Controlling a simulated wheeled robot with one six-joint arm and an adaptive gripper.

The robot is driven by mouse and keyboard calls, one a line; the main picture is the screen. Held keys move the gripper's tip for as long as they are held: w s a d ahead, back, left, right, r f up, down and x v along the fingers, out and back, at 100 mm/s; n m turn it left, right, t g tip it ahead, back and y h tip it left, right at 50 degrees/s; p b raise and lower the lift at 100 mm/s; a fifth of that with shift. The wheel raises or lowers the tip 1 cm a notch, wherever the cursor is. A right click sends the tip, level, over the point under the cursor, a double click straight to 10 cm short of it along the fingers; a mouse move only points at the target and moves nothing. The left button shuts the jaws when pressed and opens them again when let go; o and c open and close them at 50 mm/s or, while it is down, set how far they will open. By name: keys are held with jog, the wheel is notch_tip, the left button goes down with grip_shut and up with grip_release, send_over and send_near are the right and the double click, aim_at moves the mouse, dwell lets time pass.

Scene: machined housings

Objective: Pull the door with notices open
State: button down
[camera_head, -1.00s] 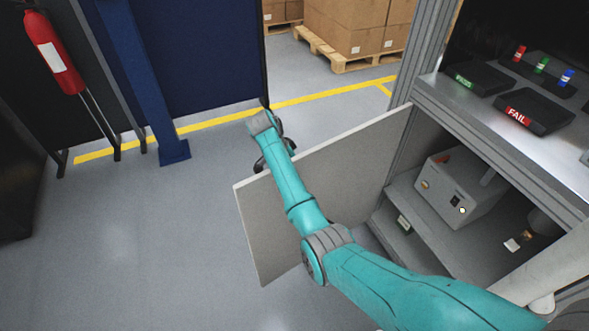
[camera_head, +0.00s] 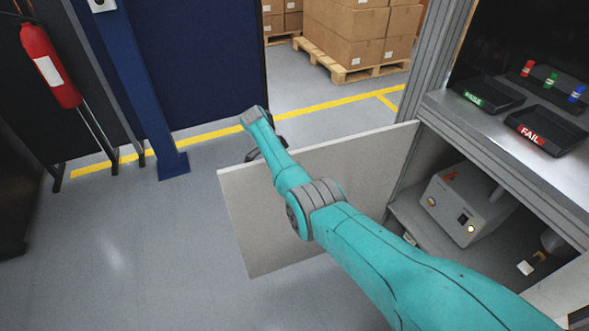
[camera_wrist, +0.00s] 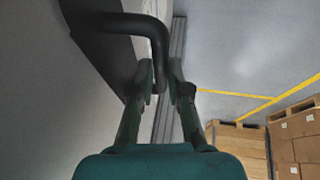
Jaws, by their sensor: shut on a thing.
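The door (camera_head: 245,220) is a pale grey panel standing open from the cabinet, with its plain inner face toward the head camera. No notices show on this face. The outer face is hidden from the head camera. My gripper (camera_head: 258,152) is beyond the door's top edge, near its free end. In the wrist view my gripper (camera_wrist: 160,78) is shut on a bent black handle (camera_wrist: 128,24), which passes between the fingertips.
The open cabinet bay holds a grey box-shaped device (camera_head: 462,207). Trays, including one marked FAIL (camera_head: 545,130), sit on the worktop above. A blue post (camera_head: 143,90) and a fire extinguisher (camera_head: 50,65) stand at left. Floor between them and the door is clear.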

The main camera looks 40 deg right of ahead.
jog(key=shift+w, duration=0.25)
jog(key=c, duration=1.1)
grip_release()
jog(key=shift+d, duration=0.1)
jog(key=shift+c, duration=0.2)
jog(key=shift+w+r, duration=0.1)
jog(key=v, duration=1.1)
jog(key=shift+r, duration=0.35)
jog(key=shift+w+a+f, duration=0.1)
jog(key=shift+a, duration=0.15)
